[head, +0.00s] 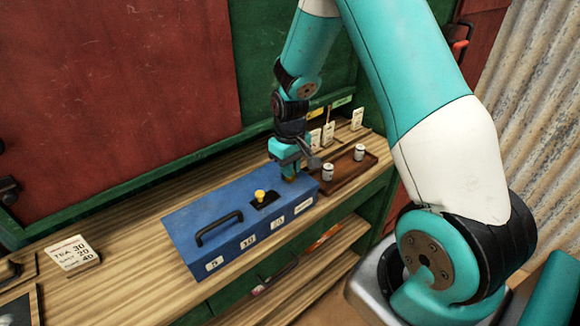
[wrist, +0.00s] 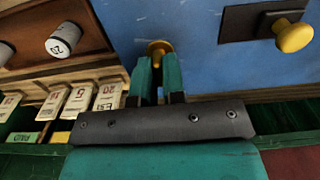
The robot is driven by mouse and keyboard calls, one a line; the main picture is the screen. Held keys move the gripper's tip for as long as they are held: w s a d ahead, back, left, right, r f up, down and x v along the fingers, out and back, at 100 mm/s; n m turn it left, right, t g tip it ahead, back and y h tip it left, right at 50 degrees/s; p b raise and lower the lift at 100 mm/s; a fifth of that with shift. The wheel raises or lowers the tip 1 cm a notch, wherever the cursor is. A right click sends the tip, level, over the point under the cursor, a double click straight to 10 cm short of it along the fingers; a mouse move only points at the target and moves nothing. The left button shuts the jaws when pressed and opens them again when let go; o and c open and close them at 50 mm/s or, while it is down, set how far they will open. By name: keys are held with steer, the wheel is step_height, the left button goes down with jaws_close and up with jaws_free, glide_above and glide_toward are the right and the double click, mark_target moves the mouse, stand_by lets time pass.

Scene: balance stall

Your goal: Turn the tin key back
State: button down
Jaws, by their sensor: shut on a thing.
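The blue tin (head: 195,225) stands on the wooden counter, with a black handle and a yellow knob (head: 260,195) on a dark plate. That knob also shows at the upper right of the wrist view (wrist: 294,36). My gripper (head: 289,172) is over the right end of the tin's top. In the wrist view its fingers (wrist: 158,78) are shut on the brass-coloured key (wrist: 159,46), whose rounded end shows just past the fingertips. The fingers hide the rest of the key, so its turn angle cannot be told.
A brown tray (head: 345,172) with two white labelled cylinders (head: 327,172) (head: 359,153) is right of the tin. Several small cards (head: 328,134) stand behind it. A price card (head: 72,254) lies at the left. The counter between that card and the tin is clear.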

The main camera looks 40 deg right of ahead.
steer(key=c, duration=1.2)
jaws_free()
step_height(320, 180, up, 18)
steer(key=b, duration=0.2)
steer(key=shift+f, duration=0.25)
steer(key=shift+s, duration=0.1)
steer(key=s+a+r+n+y, duration=0.1)
steer(key=s+a+n+y, duration=0.1)
steer(key=s+a, duration=0.9)
steer(key=s+a+r+n+y, duration=0.1)
steer(key=s+a+n, duration=0.3)
steer(key=s+a, duration=0.7)
steer(key=shift+a+r+y, duration=0.15)
steer(key=shift+r+y, duration=0.1)
steer(key=shift+y, duration=0.35)
